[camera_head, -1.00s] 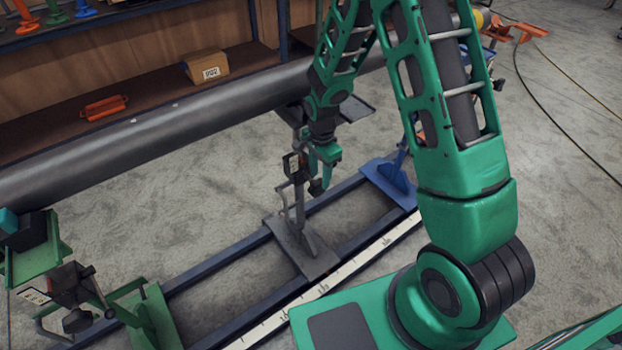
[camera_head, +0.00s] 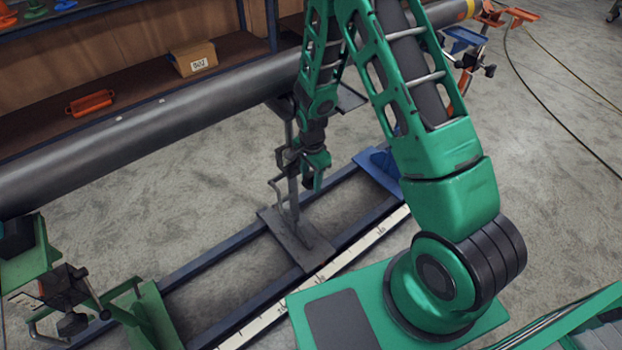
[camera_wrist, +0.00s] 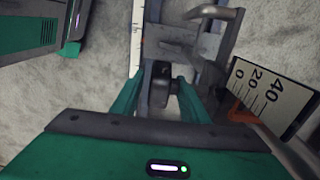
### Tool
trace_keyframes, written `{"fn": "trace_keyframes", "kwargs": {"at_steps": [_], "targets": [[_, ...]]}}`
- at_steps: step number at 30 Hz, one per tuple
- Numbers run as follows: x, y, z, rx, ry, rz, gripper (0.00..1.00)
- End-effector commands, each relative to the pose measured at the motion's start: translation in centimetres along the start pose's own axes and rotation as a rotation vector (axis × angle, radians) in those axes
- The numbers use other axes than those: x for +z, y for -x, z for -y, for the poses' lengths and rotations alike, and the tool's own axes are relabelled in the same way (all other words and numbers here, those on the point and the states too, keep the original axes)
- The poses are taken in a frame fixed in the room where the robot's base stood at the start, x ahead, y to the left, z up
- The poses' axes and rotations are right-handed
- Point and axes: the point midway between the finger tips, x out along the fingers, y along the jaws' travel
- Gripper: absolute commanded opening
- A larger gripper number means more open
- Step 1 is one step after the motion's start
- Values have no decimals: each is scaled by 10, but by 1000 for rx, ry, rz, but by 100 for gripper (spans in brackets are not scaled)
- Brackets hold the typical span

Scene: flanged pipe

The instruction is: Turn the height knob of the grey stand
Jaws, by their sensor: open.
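The grey stand (camera_head: 297,240) stands on the rail frame under the large pipe, its upright post in the middle of the head view. My gripper (camera_head: 316,175) is close beside the post, on its right, pointing down. In the wrist view my open gripper (camera_wrist: 160,92) has one green finger on each side of a dark round knob (camera_wrist: 161,72) on the stand. The knob sits between the fingertips; I cannot tell whether either finger touches it. A scale plate (camera_wrist: 268,95) marked 0, 20, 40 is at the right, with an orange pointer by it.
The long grey pipe (camera_head: 170,125) runs above the stand. A green stand (camera_head: 155,318) is at lower left and a blue stand (camera_head: 382,168) at right on the rails. A bent handle (camera_wrist: 215,12) is near the gripper. A shelf with a cardboard box (camera_head: 193,58) stands behind.

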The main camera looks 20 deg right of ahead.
Motion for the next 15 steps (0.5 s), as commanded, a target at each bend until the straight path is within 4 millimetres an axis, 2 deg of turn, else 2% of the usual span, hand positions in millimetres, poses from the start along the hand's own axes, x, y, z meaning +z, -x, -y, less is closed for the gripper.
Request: {"fn": "trace_keyframes", "kwargs": {"at_steps": [6,11,15], "targets": [[0,0,0,0,0,0,41],[0,0,0,0,0,0,2],[0,0,0,-1,0,-1,0]]}}
